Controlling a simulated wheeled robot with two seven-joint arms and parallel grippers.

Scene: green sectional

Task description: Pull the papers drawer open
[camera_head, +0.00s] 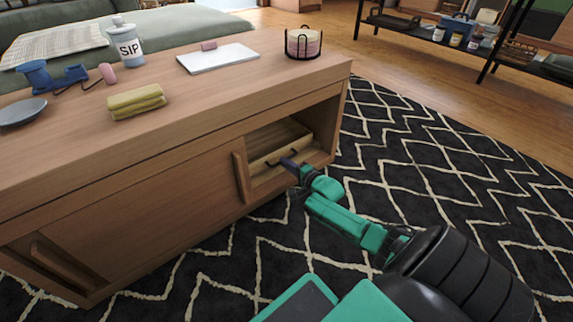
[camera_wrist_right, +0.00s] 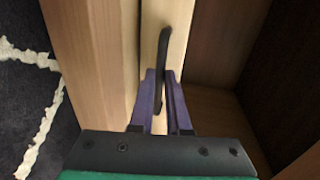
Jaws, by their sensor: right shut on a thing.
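The papers drawer (camera_head: 268,158) is a light wooden drawer inside the right compartment of the low wooden table (camera_head: 130,190). Its pale front (camera_wrist_right: 152,25) also shows in the right wrist view, with a thin dark handle (camera_wrist_right: 163,52) on it. My right gripper (camera_head: 290,164) reaches into the compartment from the front right. Its purple fingers (camera_wrist_right: 161,90) are shut on the handle, one on each side of it. I cannot tell how far out the drawer stands. My left gripper is not in view.
A sliding door (camera_head: 165,200) with an upright wooden pull (camera_head: 241,178) borders the compartment on the left. On the tabletop lie a folded yellow cloth (camera_head: 137,101), a white laptop-like slab (camera_head: 218,58) and a wire holder (camera_head: 303,43). Patterned rug (camera_head: 420,150) lies clear to the right.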

